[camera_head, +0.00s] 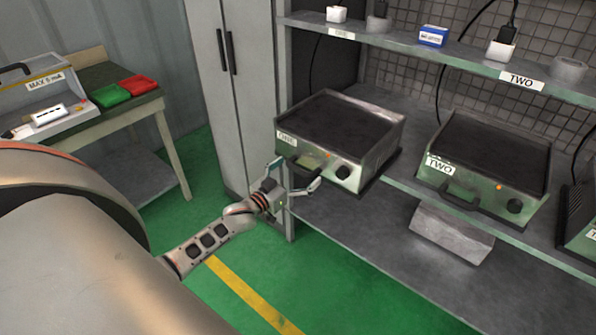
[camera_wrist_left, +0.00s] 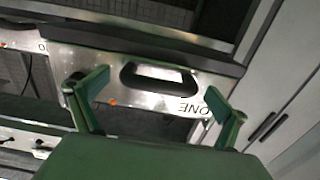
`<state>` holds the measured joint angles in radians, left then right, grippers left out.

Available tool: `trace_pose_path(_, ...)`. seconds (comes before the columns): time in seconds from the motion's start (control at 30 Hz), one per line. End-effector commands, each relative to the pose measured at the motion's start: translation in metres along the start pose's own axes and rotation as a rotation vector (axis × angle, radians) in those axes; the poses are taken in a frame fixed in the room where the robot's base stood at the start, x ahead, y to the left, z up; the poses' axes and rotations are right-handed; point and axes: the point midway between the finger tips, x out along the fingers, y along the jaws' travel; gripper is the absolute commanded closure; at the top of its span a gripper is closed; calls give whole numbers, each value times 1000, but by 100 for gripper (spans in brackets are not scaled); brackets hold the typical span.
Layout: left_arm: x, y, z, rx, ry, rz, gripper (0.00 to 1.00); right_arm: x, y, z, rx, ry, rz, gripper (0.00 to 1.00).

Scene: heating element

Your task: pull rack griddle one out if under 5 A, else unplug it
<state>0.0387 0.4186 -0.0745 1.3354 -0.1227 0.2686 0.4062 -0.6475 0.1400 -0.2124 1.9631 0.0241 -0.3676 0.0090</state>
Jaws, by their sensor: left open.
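Griddle one (camera_head: 338,128) is a metal box with a dark flat top on the rack shelf, labelled ONE. It has a knob (camera_head: 343,172) and a small orange light (camera_head: 327,156) on its front. My left gripper (camera_head: 296,174) is open in front of it. In the left wrist view the spread fingers (camera_wrist_left: 145,88) are on either side of the griddle's dark handle (camera_wrist_left: 158,77), with nothing held between them. Whether they touch the front cannot be told. A white socket (camera_head: 336,14) stands on the upper shelf above the ONE label. My right gripper is not in view.
Griddle TWO (camera_head: 485,155) stands to the right, with a plugged white socket (camera_head: 500,50) above it. A blue and white box (camera_head: 433,36) is on the upper shelf. A side table at left holds a case labelled MAX 5 (camera_head: 50,97) and red and green boxes (camera_head: 138,84). A cabinet (camera_head: 235,90) borders the rack.

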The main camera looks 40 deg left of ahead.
Motion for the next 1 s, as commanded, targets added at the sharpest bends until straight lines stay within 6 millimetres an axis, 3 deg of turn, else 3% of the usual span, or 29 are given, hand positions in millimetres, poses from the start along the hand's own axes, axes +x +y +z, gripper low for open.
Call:
trace_pose_path(0.27, -19, 0, 2, -1, -2, 0, 0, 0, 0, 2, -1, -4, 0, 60)
trace_pose_path(0.7, -98, 0, 1, 0, -2, 0, 0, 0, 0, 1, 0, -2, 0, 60)
trace_pose_path(1.0, -120, 0, 0, 0, 1, 0, 0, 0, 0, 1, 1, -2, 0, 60)
